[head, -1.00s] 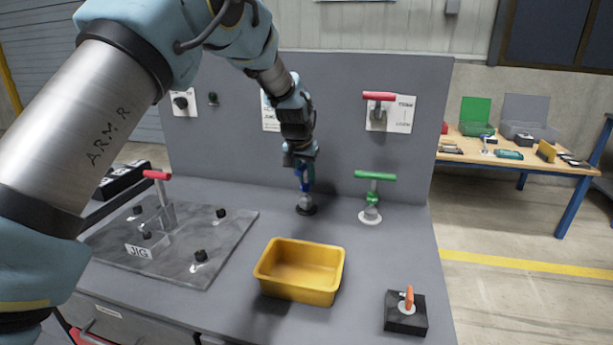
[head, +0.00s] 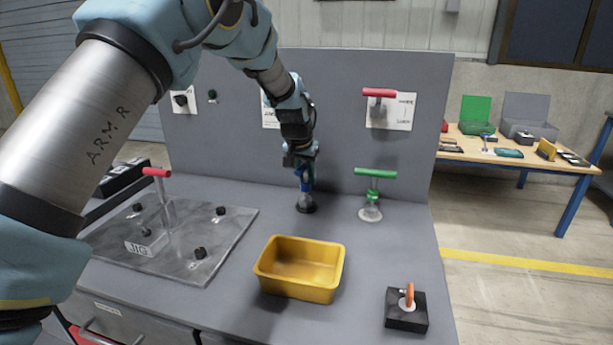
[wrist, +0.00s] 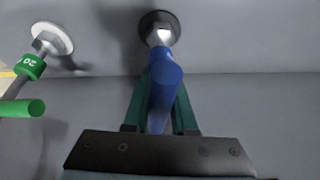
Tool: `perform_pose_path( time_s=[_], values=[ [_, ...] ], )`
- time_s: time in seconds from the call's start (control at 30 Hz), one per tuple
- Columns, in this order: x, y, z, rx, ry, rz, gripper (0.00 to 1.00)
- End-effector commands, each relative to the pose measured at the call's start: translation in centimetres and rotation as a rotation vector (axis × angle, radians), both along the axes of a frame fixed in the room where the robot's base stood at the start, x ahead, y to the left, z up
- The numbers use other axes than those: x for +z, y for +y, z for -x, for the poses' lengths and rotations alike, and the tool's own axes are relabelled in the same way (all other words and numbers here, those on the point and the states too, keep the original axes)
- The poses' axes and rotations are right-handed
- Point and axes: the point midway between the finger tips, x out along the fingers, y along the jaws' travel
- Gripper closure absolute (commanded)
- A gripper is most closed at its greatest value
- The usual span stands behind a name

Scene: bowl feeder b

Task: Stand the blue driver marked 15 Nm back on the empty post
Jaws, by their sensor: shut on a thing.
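My gripper (wrist: 160,112) points down with its two green fingers closed on the blue driver (wrist: 165,85). The blue driver also shows below my gripper in the head view (head: 304,185). It is roughly upright, and its 15 Nm mark is not readable. Directly below it is a post with a round black base (head: 306,208), also in the wrist view (wrist: 158,20). A pale metal end shows between driver and base. I cannot tell whether the driver is seated on the post or just above it.
A green T-handled driver marked 20 (head: 374,178) stands close on the right. The grey back panel (head: 345,110) rises behind, with a red handle (head: 379,93) on it. A yellow bin (head: 300,268), a jig plate (head: 200,265) and a black block (head: 405,318) occupy the bench.

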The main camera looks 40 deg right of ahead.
Motion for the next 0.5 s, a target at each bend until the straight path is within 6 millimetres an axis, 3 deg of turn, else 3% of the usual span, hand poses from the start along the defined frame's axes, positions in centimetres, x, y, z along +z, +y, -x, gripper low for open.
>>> perform_pose_path(
  time_s=[0.27, 0.3, 0.5],
  values=[
    [0.13, -0.05, -0.03, 0.000, -0.001, 0.002, 1.00],
    [0.13, -0.05, -0.03, 0.000, -0.001, 0.002, 0.72],
    [0.08, -0.03, -0.02, 0.000, 0.000, 0.001, 0.50]
  ],
)
